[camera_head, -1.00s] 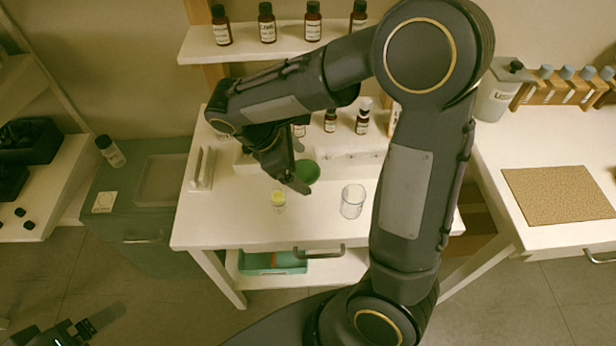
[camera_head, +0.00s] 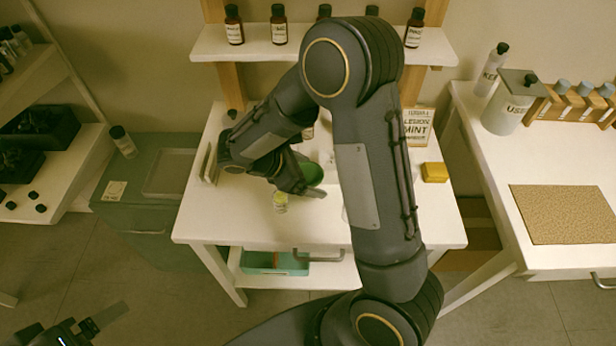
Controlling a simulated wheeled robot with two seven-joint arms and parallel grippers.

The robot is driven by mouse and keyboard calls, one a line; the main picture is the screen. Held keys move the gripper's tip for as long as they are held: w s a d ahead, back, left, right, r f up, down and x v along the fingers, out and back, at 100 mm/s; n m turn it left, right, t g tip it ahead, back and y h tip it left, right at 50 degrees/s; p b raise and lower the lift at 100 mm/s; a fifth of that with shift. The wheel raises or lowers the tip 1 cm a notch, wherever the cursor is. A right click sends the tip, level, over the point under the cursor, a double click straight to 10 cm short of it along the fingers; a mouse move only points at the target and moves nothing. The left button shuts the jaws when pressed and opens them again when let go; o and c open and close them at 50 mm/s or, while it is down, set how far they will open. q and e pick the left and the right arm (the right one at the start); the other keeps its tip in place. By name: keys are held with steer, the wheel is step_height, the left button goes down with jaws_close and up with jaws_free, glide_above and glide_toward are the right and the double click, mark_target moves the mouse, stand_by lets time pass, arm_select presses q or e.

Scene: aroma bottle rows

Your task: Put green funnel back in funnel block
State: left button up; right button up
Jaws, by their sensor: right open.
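The green funnel (camera_head: 312,173) is on the white table (camera_head: 215,225), near its middle, partly covered by my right gripper. My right gripper (camera_head: 312,190) is open, right at the funnel's near left side. I cannot tell whether its fingers touch the funnel or lie around it. The funnel block cannot be made out; my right arm covers much of the table behind and right of the funnel. My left gripper (camera_head: 92,326) shows only partly at the bottom left corner, far from the table, and its jaw state is unclear.
A small yellow-topped vial (camera_head: 280,202) stands just left of my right gripper. A yellow block (camera_head: 434,172) and a mint card (camera_head: 418,127) are at the table's right. Brown bottles (camera_head: 279,25) line the shelf above. The table's front left is clear.

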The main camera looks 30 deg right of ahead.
steer(key=c, duration=1.1)
steer(key=shift+r, duration=0.1)
